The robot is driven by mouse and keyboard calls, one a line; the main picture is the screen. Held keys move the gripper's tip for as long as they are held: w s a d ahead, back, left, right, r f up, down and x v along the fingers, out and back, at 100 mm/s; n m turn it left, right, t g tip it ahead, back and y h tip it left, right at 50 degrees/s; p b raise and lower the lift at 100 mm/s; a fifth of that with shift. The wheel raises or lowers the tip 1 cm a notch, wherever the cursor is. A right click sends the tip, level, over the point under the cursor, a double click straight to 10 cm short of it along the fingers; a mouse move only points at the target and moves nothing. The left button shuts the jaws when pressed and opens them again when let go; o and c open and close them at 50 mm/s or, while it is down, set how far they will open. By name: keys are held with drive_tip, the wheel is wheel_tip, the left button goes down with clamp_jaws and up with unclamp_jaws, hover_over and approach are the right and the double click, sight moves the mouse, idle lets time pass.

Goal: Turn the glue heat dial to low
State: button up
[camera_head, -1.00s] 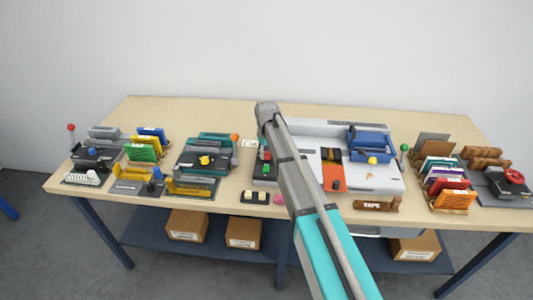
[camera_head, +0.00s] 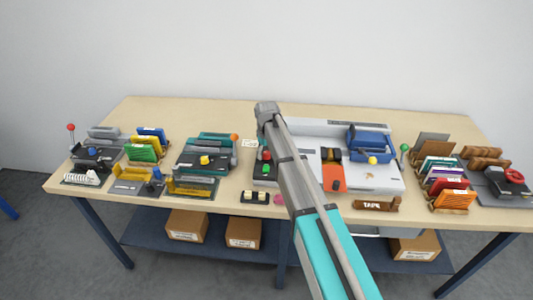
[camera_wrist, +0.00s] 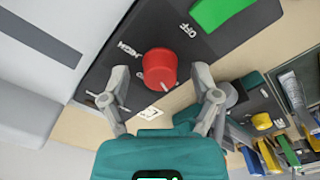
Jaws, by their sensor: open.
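The red dial (camera_wrist: 160,70) stands on a dark panel (camera_wrist: 128,22) in the wrist view. White "HIGH" and "OFF" lettering shows beside it; no "low" mark is legible. I cannot tell which mark the dial points at. My gripper (camera_wrist: 160,74) is open, with one finger on each side of the dial and gaps between. A green block (camera_wrist: 218,10) sits on the same panel. In the head view the red dial (camera_head: 267,155) is small, just left of my arm, and my gripper is hidden.
A grey-white machine (camera_head: 383,182) lies right of my arm. A teal-topped machine (camera_head: 212,142) with a yellow knob stands to the left. Several coloured holders crowd both ends of the table. The table's back strip (camera_head: 190,108) is clear.

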drive_tip(key=shift+m, duration=0.4)
